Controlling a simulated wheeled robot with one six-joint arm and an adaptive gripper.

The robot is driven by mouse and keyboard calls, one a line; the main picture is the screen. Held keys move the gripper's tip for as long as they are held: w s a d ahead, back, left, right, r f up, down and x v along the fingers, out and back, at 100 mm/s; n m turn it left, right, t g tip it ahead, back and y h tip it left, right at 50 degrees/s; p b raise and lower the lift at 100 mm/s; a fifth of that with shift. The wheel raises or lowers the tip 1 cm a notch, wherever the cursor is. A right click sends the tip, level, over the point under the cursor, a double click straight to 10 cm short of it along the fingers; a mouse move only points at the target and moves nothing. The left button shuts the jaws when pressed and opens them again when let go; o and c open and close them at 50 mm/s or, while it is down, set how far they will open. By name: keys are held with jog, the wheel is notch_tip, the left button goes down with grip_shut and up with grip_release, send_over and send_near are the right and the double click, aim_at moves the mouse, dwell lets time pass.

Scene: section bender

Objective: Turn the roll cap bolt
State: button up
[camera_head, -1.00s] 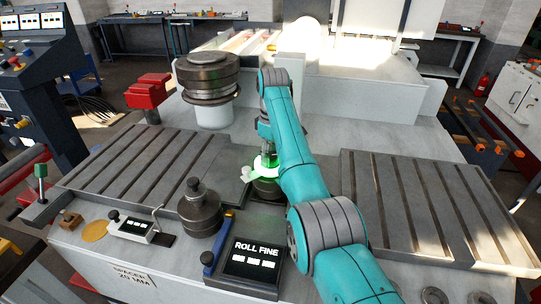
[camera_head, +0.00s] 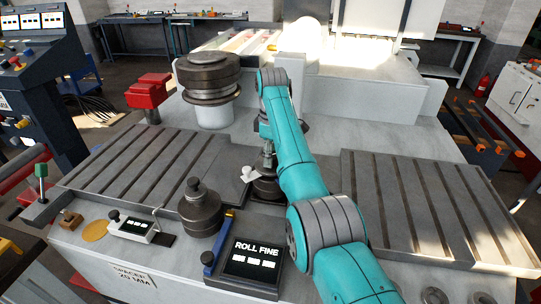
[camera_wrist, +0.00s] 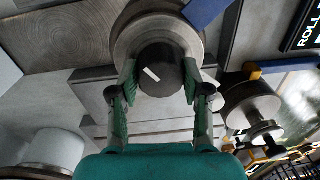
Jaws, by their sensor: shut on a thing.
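The roll cap bolt (camera_wrist: 157,72) is a dark round head with a short white mark in the wrist view. It sits on top of a round grey metal roll (camera_wrist: 187,30). My gripper (camera_wrist: 160,66) has its two green-grey fingers on opposite sides of the bolt head, shut on it. In the head view the roll (camera_head: 266,188) stands between the two slotted tables, with a small white piece (camera_head: 250,173) at its left. There my arm partly hides the roll, and the bolt is too small to make out.
Slotted tables stand left (camera_head: 150,165) and right (camera_head: 425,205). A dark cylindrical roll (camera_head: 201,212), a ROLL FINE panel (camera_head: 252,258) and a small digital gauge (camera_head: 132,226) are at the front. A large stacked roll (camera_head: 208,78) stands behind.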

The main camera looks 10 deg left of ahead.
jog(key=o, duration=1.2)
jog(key=shift+f, duration=0.1)
jog(key=shift+c, duration=0.2)
jog(key=shift+r, duration=0.2)
notch_tip(320, 180, up, 12)
jog(key=shift+w+f, duration=0.15)
jog(key=shift+w, duration=0.25)
